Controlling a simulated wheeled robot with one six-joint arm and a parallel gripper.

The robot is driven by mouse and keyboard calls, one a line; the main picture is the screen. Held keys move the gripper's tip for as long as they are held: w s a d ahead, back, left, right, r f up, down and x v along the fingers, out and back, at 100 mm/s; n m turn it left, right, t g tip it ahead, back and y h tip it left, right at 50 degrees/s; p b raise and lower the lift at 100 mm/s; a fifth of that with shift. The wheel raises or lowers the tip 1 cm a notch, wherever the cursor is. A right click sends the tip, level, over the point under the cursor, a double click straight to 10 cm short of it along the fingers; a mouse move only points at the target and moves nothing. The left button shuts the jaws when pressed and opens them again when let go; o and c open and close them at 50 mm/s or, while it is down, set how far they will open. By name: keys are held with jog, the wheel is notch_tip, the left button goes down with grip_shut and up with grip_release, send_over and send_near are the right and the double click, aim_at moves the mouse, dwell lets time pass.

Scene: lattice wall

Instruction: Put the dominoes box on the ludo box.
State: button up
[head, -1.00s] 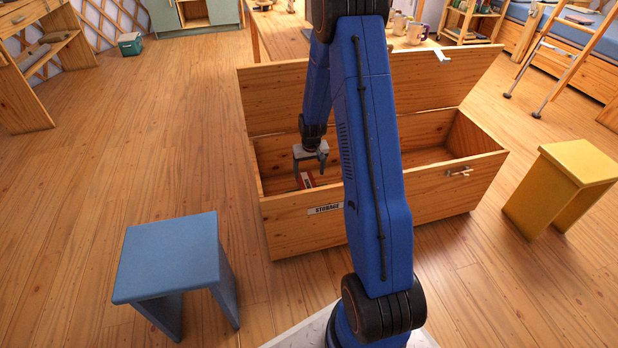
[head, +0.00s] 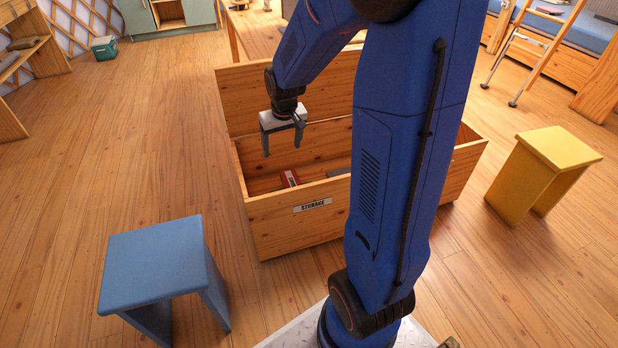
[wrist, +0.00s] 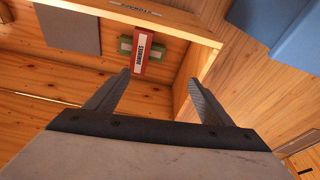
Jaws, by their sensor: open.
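The red dominoes box (wrist: 143,50) lies inside the wooden storage chest, its lettering facing up in the wrist view. It also shows as a small red shape (head: 290,178) behind the chest's front wall in the head view. It lies across a green box (wrist: 125,45), which sticks out at its sides; no name can be read on the green box. A flat grey item (wrist: 70,30) lies beside them; I cannot tell whether it is the ludo box. My gripper (head: 282,145) is open and empty above the chest, apart from the red box. Its fingers also show in the wrist view (wrist: 161,77).
The storage chest (head: 290,222) stands with its lid (head: 250,100) raised at the back. My arm hides its right part in the head view. A blue stool (head: 158,262) stands front left and a yellow stool (head: 560,148) right.

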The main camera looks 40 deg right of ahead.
jog(key=s+a+r, duration=0.3)
jog(key=s+r, duration=0.1)
jog(key=s, duration=0.5)
jog(key=s+a+r+n+t, duration=0.1)
jog(key=s+a+r, duration=0.2)
jog(key=s, duration=0.7)
jog(key=s+a+r+n+t, duration=0.1)
jog(key=s+a+r, duration=0.2)
jog(key=s+r, duration=0.3)
jog(key=s, duration=0.3)
jog(key=shift+s+a+r, duration=0.3)
jog(key=shift+r, duration=0.05)
